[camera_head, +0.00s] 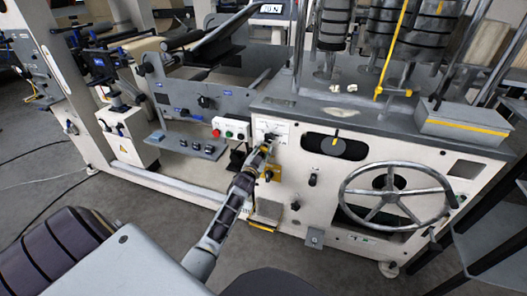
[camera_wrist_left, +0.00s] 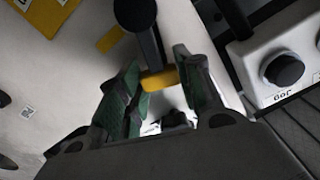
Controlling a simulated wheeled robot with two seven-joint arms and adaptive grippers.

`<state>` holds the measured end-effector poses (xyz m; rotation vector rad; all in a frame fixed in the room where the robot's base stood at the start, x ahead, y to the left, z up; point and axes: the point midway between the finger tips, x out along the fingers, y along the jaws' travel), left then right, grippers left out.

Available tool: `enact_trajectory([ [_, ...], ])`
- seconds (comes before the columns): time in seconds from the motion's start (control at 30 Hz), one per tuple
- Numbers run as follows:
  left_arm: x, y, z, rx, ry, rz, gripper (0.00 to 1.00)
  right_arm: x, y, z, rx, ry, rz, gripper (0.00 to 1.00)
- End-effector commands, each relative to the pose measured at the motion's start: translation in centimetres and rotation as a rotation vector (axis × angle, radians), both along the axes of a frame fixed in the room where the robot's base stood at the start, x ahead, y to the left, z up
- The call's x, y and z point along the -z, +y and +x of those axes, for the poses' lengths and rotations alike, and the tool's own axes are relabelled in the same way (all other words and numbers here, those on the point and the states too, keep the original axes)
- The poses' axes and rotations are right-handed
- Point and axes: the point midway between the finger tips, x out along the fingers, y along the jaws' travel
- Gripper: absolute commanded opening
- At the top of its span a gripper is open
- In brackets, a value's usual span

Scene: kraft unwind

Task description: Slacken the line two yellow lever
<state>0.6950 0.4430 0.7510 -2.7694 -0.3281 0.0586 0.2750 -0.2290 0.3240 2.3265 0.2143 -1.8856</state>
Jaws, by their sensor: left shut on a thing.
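The gripper is shut on this lever at or near the yellow band. The lever's base is partly hidden by the fingers. In the head view my gripper covers most of the lever. My right gripper is not in view.
The button box (camera_head: 231,129) is close to the left of my gripper, with a black knob (camera_wrist_left: 284,70) in the wrist view. A large handwheel (camera_head: 397,196) and a dark slot with a knob (camera_head: 334,146) are to the right. Open grey floor (camera_head: 130,205) lies left.

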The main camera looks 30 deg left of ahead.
Motion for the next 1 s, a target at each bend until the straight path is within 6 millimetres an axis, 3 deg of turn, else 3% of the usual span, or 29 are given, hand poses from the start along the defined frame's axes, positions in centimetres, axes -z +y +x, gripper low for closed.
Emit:
enact_trajectory([
  [0.53, 0.22, 0.05, -0.08, 0.000, 0.001, -0.015, 0.00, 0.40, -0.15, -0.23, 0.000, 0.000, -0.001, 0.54],
  [0.57, 0.22, 0.05, -0.08, 0.000, 0.001, -0.015, 0.39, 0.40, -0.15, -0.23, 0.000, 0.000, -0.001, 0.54],
  [0.7, 0.16, 0.05, -0.06, 0.000, 0.000, -0.013, 0.57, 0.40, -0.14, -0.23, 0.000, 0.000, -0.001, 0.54],
  [1.0, 0.03, 0.08, -0.04, 0.000, -0.002, -0.013, 0.57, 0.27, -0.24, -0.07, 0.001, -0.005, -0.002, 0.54],
])
